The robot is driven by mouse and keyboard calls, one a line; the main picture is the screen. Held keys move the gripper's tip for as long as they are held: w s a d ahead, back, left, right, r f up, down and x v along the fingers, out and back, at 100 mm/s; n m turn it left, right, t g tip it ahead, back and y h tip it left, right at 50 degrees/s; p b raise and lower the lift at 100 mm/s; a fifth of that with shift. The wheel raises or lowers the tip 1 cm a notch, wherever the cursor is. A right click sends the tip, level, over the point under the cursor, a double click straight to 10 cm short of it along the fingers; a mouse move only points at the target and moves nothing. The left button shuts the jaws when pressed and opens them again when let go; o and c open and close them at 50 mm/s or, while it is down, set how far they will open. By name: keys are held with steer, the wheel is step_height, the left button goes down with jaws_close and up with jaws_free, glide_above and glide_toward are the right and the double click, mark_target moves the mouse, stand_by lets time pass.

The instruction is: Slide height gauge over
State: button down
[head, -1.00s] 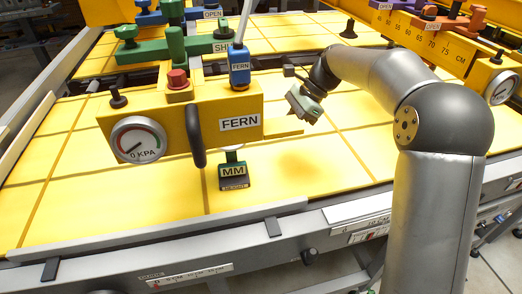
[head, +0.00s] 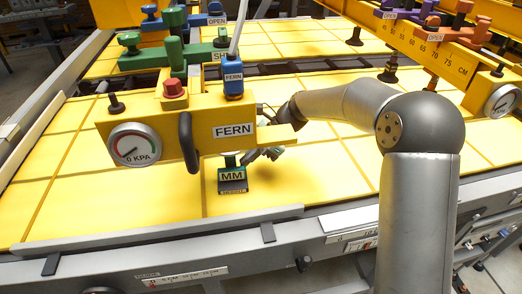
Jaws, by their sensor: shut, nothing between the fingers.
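The height gauge, a small dark green block with an "MM" label (head: 232,178), stands on the yellow panel below the yellow lifter body labelled FERN (head: 222,128). Its upper part is partly hidden under the lifter body. My gripper (head: 250,157) is just right of the gauge's upper part, below the right end of the lifter body. It is shut with nothing held, and its fingertips are small and partly hidden here. I cannot tell whether it touches the gauge.
A pressure dial reading 0 KPA (head: 134,145) and a black handle (head: 188,142) hang at the lifter's front. A second yellow beam with a centimetre scale (head: 450,50) stands at right. The yellow panel (head: 320,190) right of the gauge is clear. A grey rail (head: 170,229) runs along the front.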

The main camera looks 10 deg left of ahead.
steer(key=shift+s+a, duration=0.15)
steer(key=shift+a, duration=0.05)
steer(key=s+a, duration=0.1)
steer(key=a, duration=0.1)
steer(key=s+a, duration=0.1)
steer(key=a, duration=0.1)
steer(key=s+a+p, duration=0.1)
steer(key=a, duration=0.2)
steer(key=shift+s+a, duration=0.1)
steer(key=shift+s, duration=0.25)
steer(key=w+d, duration=0.2)
steer(key=d, duration=0.1)
steer(key=d+r, duration=0.1)
steer(key=d, duration=0.1)
steer(key=shift+w+p, duration=0.35)
steer(key=shift+w, duration=0.05)
steer(key=b+v, duration=0.1)
steer(key=v, duration=0.7)
steer(key=s+d+f+n+t+h, duration=0.2)
steer(key=s+d+n+h, duration=0.2)
steer(key=s+d, duration=0.9)
steer(key=s+d+f+n+t+h, duration=0.2)
steer(key=s+d+n, duration=0.6)
steer(key=d, duration=1)
steer(key=s+f+h, duration=0.1)
steer(key=s+h, duration=0.1)
steer(key=s, duration=0.2)
steer(key=shift+s+n+t, duration=0.3)
steer(key=shift+s, duration=0.1)
